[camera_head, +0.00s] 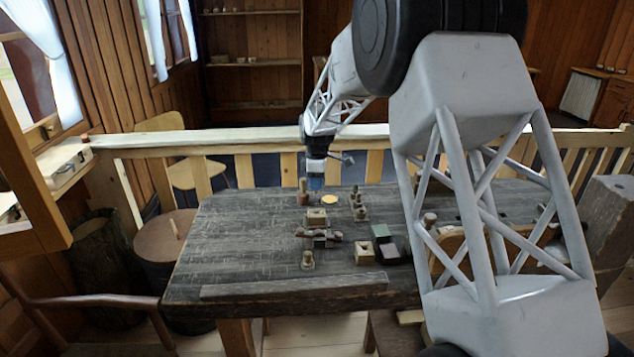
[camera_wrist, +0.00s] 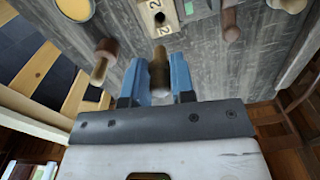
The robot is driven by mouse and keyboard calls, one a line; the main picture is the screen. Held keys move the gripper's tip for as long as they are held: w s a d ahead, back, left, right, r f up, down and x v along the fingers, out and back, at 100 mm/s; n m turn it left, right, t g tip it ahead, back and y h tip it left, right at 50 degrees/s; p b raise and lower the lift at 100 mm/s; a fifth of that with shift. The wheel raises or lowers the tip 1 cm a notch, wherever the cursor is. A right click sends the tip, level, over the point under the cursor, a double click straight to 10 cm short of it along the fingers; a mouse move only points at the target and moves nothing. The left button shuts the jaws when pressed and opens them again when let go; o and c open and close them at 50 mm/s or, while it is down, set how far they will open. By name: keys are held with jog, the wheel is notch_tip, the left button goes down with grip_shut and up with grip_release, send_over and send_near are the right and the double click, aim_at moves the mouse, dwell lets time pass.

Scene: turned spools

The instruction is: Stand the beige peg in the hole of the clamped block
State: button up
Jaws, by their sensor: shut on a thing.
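My gripper (camera_wrist: 163,68) is shut on a peg (camera_wrist: 159,78), which looks tan-brown in shade and sits between the two blue fingers. In the head view my gripper (camera_head: 316,181) is low over the far part of the table, and the held peg cannot be made out there. A light wooden block (camera_wrist: 147,12) with a dark hole and number marks is ahead of the fingertips in the wrist view, apart from the peg. A wooden block (camera_head: 317,214) stands nearer the front than my gripper, beside a dark clamp-like piece (camera_head: 321,238). The peg's lower end is not clear.
Another peg (camera_wrist: 104,58) stands close beside my gripper. A yellow disc (camera_head: 329,198) lies just right of my gripper. Dark turned pieces (camera_head: 359,210), a spool (camera_head: 307,261), a block (camera_head: 364,254) and a green-topped block (camera_head: 381,233) stand around. The left of the table (camera_head: 235,240) is clear.

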aim_at(317, 193)
jog(key=shift+f, duration=0.15)
jog(key=shift+f, duration=2.95)
jog(key=shift+f, duration=1.45)
dwell(2.0)
jog(key=o, duration=1)
jog(key=shift+c, duration=0.2)
jog(key=shift+r, duration=0.2)
